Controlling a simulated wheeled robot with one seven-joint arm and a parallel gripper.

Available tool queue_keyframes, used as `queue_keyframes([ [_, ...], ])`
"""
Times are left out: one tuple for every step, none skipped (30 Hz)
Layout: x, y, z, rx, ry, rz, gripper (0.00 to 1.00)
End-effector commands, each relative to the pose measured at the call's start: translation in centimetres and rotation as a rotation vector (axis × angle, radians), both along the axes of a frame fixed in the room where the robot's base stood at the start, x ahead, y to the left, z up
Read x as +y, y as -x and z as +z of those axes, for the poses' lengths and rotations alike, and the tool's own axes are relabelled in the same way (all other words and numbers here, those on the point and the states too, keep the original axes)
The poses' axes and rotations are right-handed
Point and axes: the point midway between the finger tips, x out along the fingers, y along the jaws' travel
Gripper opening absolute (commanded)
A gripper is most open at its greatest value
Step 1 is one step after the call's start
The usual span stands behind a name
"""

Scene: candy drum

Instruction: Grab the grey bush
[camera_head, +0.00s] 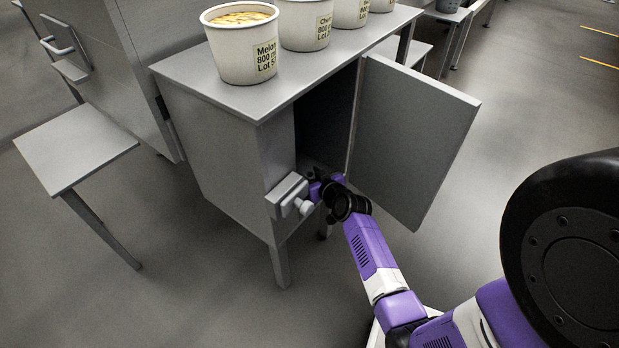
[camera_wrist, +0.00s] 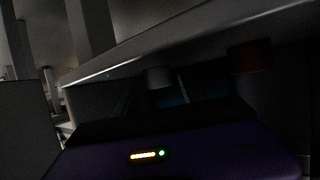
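A small grey cylinder, which looks like the grey bush (camera_wrist: 158,77), shows in the wrist view just beyond the dark front of my gripper, under a pale slanting edge. The view is too dark to tell whether my gripper touches it. My gripper (camera_head: 318,182) reaches into the lower front of the open grey cabinet (camera_head: 225,145) in the head view. Its fingertips are hidden there and lost in shadow in the wrist view, so I cannot tell whether they are open. The bush is not visible in the head view.
A dark red cylinder (camera_wrist: 250,57) is to the right of the grey one. The cabinet door (camera_head: 415,135) stands open right of my arm. A latch block with a knob (camera_head: 290,196) is close left of my gripper. Several labelled tubs, one yellow-filled (camera_head: 243,50), stand on top.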

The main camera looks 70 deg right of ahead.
Motion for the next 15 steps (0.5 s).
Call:
queue_keyframes([
  [0.01,0.0,0.0,0.0,0.0,0.0,0.36],
  [0.01,0.01,0.0,0.0,0.0,0.0,0.3],
  [0.01,0.0,0.0,0.0,0.0,0.0,0.22],
  [0.02,0.01,0.01,0.0,0.0,0.0,0.17],
  [0.02,0.01,0.01,0.0,0.0,0.0,0.11],
  [0.02,0.01,0.01,0.0,0.0,0.0,0.03],
  [0.02,0.01,0.01,0.0,0.0,0.0,0.0],
  [0.02,0.0,0.02,0.0,0.0,0.0,0.0],
  [0.01,0.01,0.02,0.0,0.0,0.0,0.0],
  [0.02,0.0,0.02,0.0,0.0,0.0,0.0],
  [0.02,0.0,0.02,0.0,0.0,0.0,0.0],
  [0.01,0.0,0.03,0.0,0.0,0.0,0.0],
  [0.01,0.0,0.03,-0.001,0.001,0.0,0.0],
  [0.01,0.0,0.06,-0.001,0.001,0.0,0.0],
  [0.01,0.0,0.13,-0.001,0.001,0.0,0.0],
])
